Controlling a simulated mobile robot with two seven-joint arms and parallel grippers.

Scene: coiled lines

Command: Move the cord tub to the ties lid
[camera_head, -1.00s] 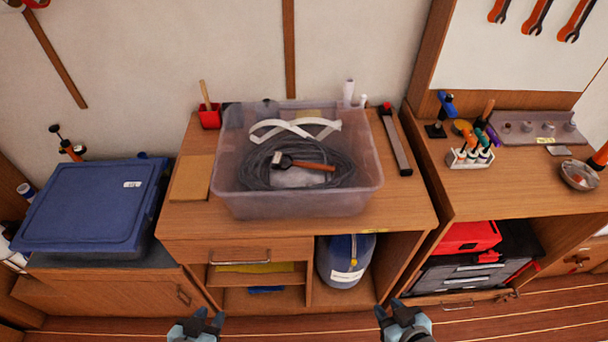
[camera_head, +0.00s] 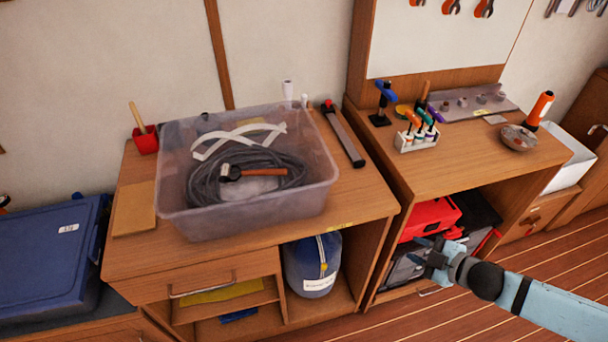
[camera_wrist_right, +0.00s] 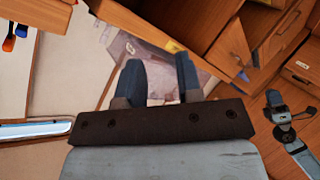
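The cord tub (camera_head: 248,218) is a translucent plastic tub on the wooden cabinet top. It holds coiled grey cord, a wooden-handled hammer and white strips. The ties lid appears to be the blue lid (camera_head: 40,252) with a white label, on a bin at the left, partly cut off by the picture edge. My right gripper (camera_head: 421,256) is open and empty, low in front of the right cabinet and apart from the tub. Its spread fingers show in the right wrist view (camera_wrist_right: 160,78). My left gripper is outside the head view; another gripper, apparently it, shows small in the wrist view (camera_wrist_right: 275,101).
A tool rack (camera_head: 416,139) and a bowl (camera_head: 519,138) stand on the right cabinet. Both cabinets have open shelves below.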

